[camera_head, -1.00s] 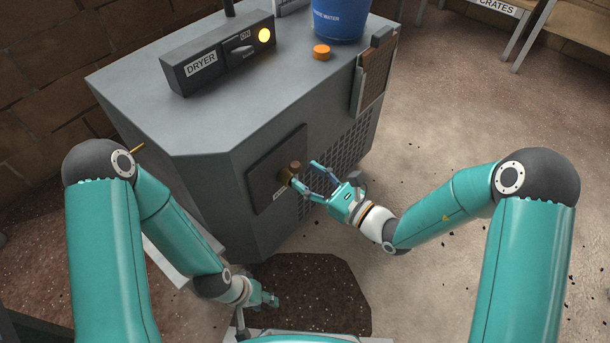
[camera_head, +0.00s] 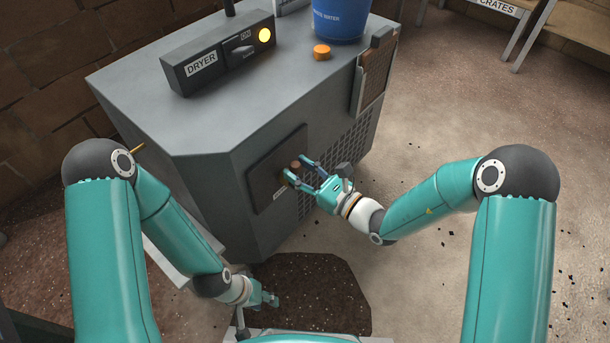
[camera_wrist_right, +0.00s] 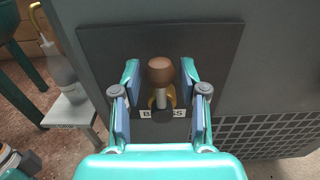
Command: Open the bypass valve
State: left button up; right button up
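The bypass valve (camera_wrist_right: 160,98) is on a dark square plate (camera_wrist_right: 98,48) on the side of the grey dryer cabinet. It has a brown round knob (camera_wrist_right: 160,70) on a pale stem and some brass behind it. A partly covered label (camera_wrist_right: 149,113) sits below it. In the head view the knob (camera_head: 296,164) shows beside my fingers. My right gripper (camera_head: 304,171) is open, with one finger on each side of the knob in the wrist view (camera_wrist_right: 160,78); gaps show between fingers and knob. My left gripper (camera_head: 271,299) hangs low at the cabinet's front, away from the valve; its fingers are too small to read.
A grille (camera_head: 343,145) is right of the plate. A grey bottle (camera_wrist_right: 62,72) stands on a small stand. Open floor lies right.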

jog(key=c, duration=0.4)
jog(key=m+p, duration=0.1)
jog(key=w+d+m+p, duration=0.1)
jog(key=shift+w+m, duration=0.1)
jog(key=shift+m, duration=0.3)
jog(key=shift+w+f, duration=0.1)
jog(key=shift+f, duration=0.05)
jog(key=shift+m, duration=0.3)
